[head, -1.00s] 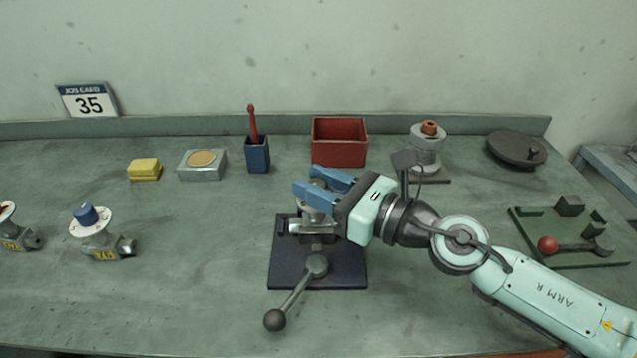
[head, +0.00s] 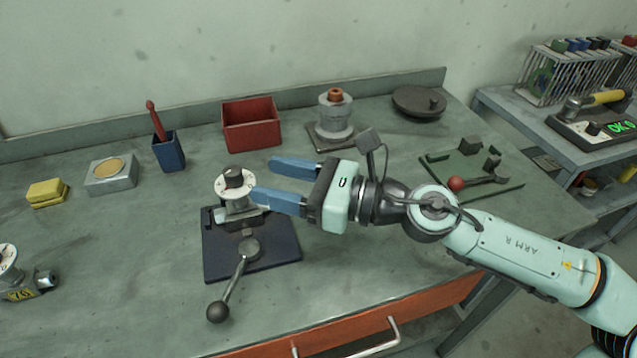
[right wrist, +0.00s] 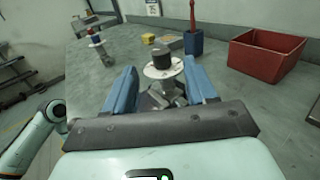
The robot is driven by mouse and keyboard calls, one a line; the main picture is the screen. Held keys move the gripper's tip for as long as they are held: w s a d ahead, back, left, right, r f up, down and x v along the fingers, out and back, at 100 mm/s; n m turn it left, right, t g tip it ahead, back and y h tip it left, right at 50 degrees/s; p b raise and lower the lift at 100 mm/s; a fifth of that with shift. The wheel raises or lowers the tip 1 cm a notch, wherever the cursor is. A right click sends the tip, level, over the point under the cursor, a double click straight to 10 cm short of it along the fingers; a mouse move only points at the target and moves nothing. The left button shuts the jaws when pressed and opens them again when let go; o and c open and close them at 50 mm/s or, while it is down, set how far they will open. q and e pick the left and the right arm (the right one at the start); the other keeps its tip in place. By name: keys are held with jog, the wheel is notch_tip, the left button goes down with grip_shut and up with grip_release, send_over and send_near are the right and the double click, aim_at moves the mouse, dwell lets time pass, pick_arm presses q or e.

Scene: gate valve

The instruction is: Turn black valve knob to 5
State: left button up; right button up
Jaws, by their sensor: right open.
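The black valve knob (head: 233,177) stands upright on a round white dial (head: 222,192). The dial tops a grey metal valve on a dark base plate (head: 275,252). The dial's marks are too small to read. My right gripper (head: 262,180) is open and empty, just right of the knob in the head view, its blue fingers pointing at the valve. In the right wrist view the knob (right wrist: 161,58) shows ahead between the two fingers, apart from them. My left gripper is not in view.
A ball-ended lever (head: 236,280) sits at the plate's front. Behind are a blue holder (head: 170,153), a red bin (head: 251,136) and a grey flanged piece (head: 335,122). A green fixture (head: 480,175) lies right. Another valve (head: 20,285) stands at the left edge.

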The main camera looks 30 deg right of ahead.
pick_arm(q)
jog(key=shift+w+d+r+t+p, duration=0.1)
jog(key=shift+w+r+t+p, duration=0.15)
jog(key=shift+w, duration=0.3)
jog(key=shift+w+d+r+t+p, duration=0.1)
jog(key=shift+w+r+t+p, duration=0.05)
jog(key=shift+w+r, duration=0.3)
pick_arm(e)
jog(key=v, duration=0.6)
jog(key=shift+a, duration=0.1)
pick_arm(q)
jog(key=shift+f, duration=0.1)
